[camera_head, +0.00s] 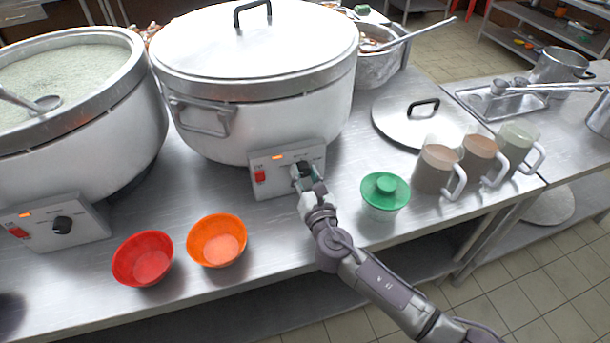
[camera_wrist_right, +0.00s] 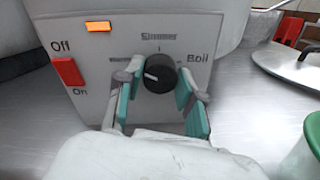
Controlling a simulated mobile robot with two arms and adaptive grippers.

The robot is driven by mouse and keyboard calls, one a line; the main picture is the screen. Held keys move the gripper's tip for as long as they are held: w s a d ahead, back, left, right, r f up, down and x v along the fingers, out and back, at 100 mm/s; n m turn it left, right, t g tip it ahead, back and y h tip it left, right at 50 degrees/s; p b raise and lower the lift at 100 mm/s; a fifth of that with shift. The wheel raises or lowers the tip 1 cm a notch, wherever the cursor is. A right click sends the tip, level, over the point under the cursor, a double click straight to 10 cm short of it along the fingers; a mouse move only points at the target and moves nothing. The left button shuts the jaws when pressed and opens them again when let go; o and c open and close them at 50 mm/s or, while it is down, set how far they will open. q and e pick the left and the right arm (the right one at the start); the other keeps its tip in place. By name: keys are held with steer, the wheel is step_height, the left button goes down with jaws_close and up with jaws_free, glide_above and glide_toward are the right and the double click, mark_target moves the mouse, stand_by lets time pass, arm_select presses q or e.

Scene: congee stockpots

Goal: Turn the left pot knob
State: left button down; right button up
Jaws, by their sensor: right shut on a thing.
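Two big white pots stand on the steel counter. The left pot (camera_head: 75,100) is open and full of pale congee, with a black knob (camera_head: 62,225) on its control box and no gripper near. The lidded pot (camera_head: 255,95) stands to its right. My right gripper (camera_head: 307,184) is at that lidded pot's control box (camera_head: 262,182). In the wrist view my right gripper (camera_wrist_right: 158,95) has its teal-lined fingers on both sides of the black knob (camera_wrist_right: 160,72), shut on it. The knob's white mark points left, away from "Boil". My left gripper is out of view.
Red (camera_head: 143,258) and orange (camera_head: 217,240) bowls stand near the counter's front edge.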

steer(key=m+b, duration=0.1)
steer(key=m, duration=0.2)
steer(key=shift+f+m, duration=0.1)
steer(key=shift+m, duration=0.2)
steer(key=m, duration=0.3)
steer(key=shift+m, duration=0.3)
steer(key=m, duration=0.3)
steer(key=shift+m+g+y+b, duration=0.3)
steer(key=shift+b, duration=0.1)
steer(key=m, duration=0.2)
steer(key=shift+m, duration=0.3)
steer(key=m, duration=0.6)
steer(key=shift+d+p, duration=0.1)
steer(key=shift+p, duration=0.3)
steer(key=m, duration=0.3)
steer(key=shift+y+p, duration=0.3)
steer(key=shift+p, duration=0.05)
steer(key=shift+m+p, duration=0.35)
steer(key=shift+m, duration=1.15)
